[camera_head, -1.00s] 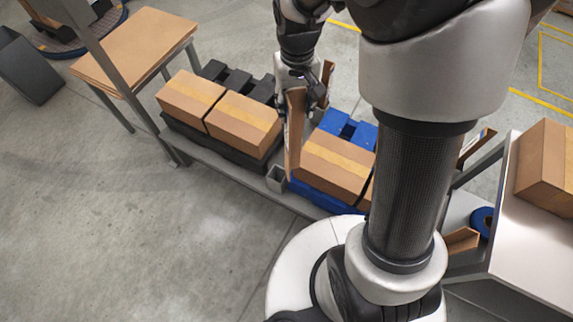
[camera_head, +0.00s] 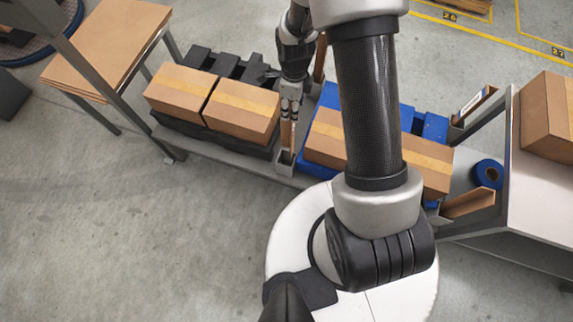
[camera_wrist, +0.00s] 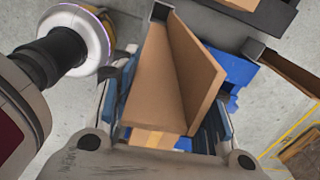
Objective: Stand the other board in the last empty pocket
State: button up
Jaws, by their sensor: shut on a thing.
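My gripper (camera_head: 291,98) is shut on a brown V-shaped cardboard corner board (camera_head: 287,134). The board hangs close to upright. In the wrist view, the board (camera_wrist: 178,75) runs away from my gripper, its V open, with its far end by a grey square pocket (camera_wrist: 159,12). In the head view, its lower end is at the mouth of the same pocket (camera_head: 284,160), between the two pallets. I cannot tell whether it is inside or just above. Another board (camera_head: 320,58) stands behind my arm; the wrist view shows it (camera_wrist: 289,72) in another pocket (camera_wrist: 253,49).
Two cartons (camera_head: 241,110) sit on the black pallet at left. Cartons (camera_head: 326,142) also sit on the blue pallet (camera_head: 433,126) at right. Two more boards (camera_head: 475,101) (camera_head: 468,203) are at the right corners, near a blue roll (camera_head: 488,173). Grey posts and tables stand at both sides.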

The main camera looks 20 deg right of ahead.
aim_at(286, 129)
jog(key=shift+m, duration=0.5)
notch_tip(286, 129, down, 21)
jog(key=b, duration=0.5)
jog(key=shift+r, duration=0.2)
jog(key=shift+f+b, duration=0.15)
jog(key=shift+b, duration=0.2)
jog(key=o, duration=1.4)
